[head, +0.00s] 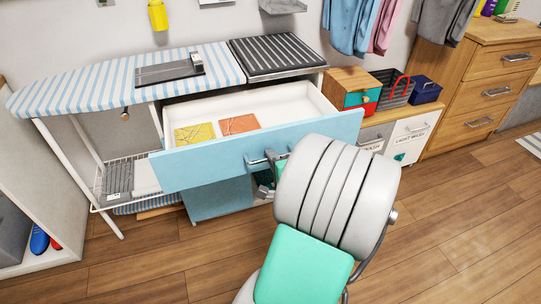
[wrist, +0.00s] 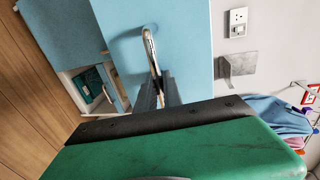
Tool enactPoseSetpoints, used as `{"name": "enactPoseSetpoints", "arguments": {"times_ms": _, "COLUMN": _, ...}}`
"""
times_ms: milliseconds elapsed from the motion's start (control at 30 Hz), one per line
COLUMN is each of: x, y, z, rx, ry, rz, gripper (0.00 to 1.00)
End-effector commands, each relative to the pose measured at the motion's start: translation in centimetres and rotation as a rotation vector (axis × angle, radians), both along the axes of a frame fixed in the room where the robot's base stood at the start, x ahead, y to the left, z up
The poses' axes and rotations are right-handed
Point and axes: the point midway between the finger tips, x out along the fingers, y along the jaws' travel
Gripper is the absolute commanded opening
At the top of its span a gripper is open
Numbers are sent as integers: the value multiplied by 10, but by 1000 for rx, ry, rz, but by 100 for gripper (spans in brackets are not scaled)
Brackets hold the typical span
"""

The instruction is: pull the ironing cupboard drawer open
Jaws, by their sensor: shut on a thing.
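The ironing cupboard drawer (head: 200,163) has a light blue front and stands pulled well out, showing its white inside. A yellow item (head: 195,133) and an orange item (head: 239,125) lie flat in it. My gripper (head: 272,160) is shut on the metal bar handle (head: 255,161) at the drawer front, partly hidden by my arm. In the wrist view the dark fingers (wrist: 160,90) close around the handle (wrist: 150,45), against the blue front (wrist: 185,40).
The striped ironing board (head: 120,80) and a ribbed dark top (head: 275,54) lie above the drawer. A wooden chest (head: 485,85) and white bins (head: 410,135) stand to the right. Wooden floor (head: 450,220) in front is clear.

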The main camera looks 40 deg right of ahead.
Motion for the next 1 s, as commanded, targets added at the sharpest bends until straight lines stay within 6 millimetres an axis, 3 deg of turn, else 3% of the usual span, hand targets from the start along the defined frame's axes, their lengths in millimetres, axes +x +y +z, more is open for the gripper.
{"name": "enactPoseSetpoints", "arguments": {"times_ms": 367, "x": -2, "y": -2, "z": 0, "rx": -4, "ry": 0, "rz": -6, "gripper": 0}}
{"name": "enactPoseSetpoints", "arguments": {"times_ms": 400, "x": -1, "y": -2, "z": 0, "rx": -4, "ry": 0, "rz": -6, "gripper": 13}}
{"name": "enactPoseSetpoints", "arguments": {"times_ms": 500, "x": -1, "y": -1, "z": 0, "rx": -3, "ry": 0, "rz": -5, "gripper": 20}}
{"name": "enactPoseSetpoints", "arguments": {"times_ms": 767, "x": -3, "y": 0, "z": 1, "rx": -1, "ry": 0, "rz": -5, "gripper": 20}}
{"name": "enactPoseSetpoints", "arguments": {"times_ms": 1000, "x": -35, "y": 9, "z": 8, "rx": 0, "ry": 1, "rz": -14, "gripper": 20}}
